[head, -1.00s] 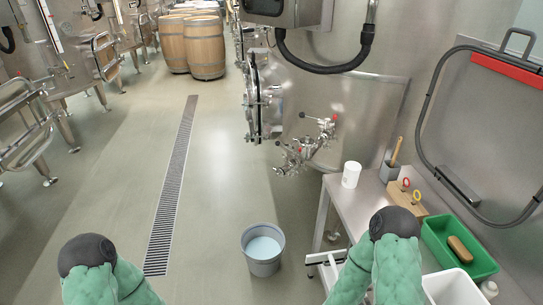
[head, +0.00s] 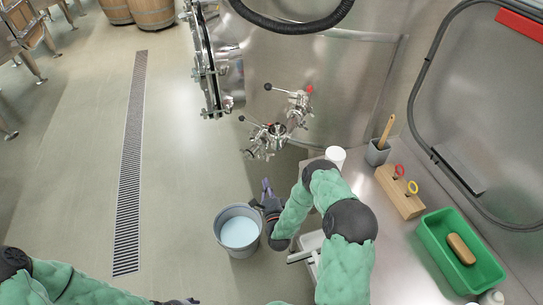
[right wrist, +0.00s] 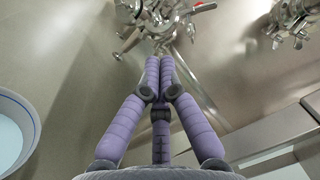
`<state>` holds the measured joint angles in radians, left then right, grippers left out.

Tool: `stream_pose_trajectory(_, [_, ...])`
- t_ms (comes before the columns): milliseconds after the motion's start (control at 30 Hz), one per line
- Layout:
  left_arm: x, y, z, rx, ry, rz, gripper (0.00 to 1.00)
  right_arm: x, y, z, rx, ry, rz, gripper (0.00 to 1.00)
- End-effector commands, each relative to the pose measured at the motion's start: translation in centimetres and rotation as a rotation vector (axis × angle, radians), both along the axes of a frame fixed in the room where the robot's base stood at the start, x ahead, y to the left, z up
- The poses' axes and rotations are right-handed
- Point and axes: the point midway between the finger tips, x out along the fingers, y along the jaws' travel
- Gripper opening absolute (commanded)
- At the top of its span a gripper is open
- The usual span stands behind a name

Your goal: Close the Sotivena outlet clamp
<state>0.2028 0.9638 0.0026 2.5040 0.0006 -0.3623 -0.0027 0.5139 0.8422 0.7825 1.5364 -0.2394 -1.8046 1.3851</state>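Two steel outlet fittings with clamps and handles stick out from the vat's lower wall. The nearer fitting (head: 266,140) has a black-knobbed lever and shows at the top of the right wrist view (right wrist: 165,18). The other fitting (head: 298,106) has a red-tipped handle and sits at that view's upper right (right wrist: 292,20). No name shows, so I cannot tell which is Sotivena's. My right gripper (head: 267,188) is below the fittings, beside the bucket. Its purple fingers (right wrist: 160,62) are together and empty, apart from the fittings. My left gripper (head: 178,301) barely shows at the bottom edge.
A grey bucket of pale liquid (head: 239,231) stands on the floor left of my right gripper. A steel table (head: 392,225) at right carries a white cup (head: 335,156), a wooden block (head: 399,191) and a green tray (head: 430,236). Open floor lies left, around the drain grate (head: 130,160).

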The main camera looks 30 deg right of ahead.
Motion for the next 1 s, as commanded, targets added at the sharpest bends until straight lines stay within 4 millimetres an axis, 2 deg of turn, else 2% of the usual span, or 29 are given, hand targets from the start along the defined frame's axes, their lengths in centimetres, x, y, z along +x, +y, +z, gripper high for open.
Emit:
stream_pose_trajectory(133, [0.0,0.0,0.1,0.000,0.000,0.000,0.52,-1.2,-2.0,2.5,0.071,-0.202,-0.038,0.00])
stream_pose_trajectory(367, [0.0,0.0,0.0,0.000,-0.001,0.000,0.52,-1.4,-2.9,3.7,0.101,-0.291,-0.043,0.00])
stream_pose_trajectory(567, [0.1,0.0,-0.4,0.000,-0.001,0.000,0.52,0.5,-3.7,4.4,0.100,-0.289,-0.042,0.00])
stream_pose_trajectory(800, [0.1,0.0,-1.4,0.000,-0.001,0.000,0.52,4.2,-5.3,5.8,0.099,-0.290,-0.043,0.00])
stream_pose_trajectory(1000, [0.1,0.0,-1.9,0.000,-0.001,0.000,0.52,6.1,-6.1,6.5,0.100,-0.286,-0.043,0.00])
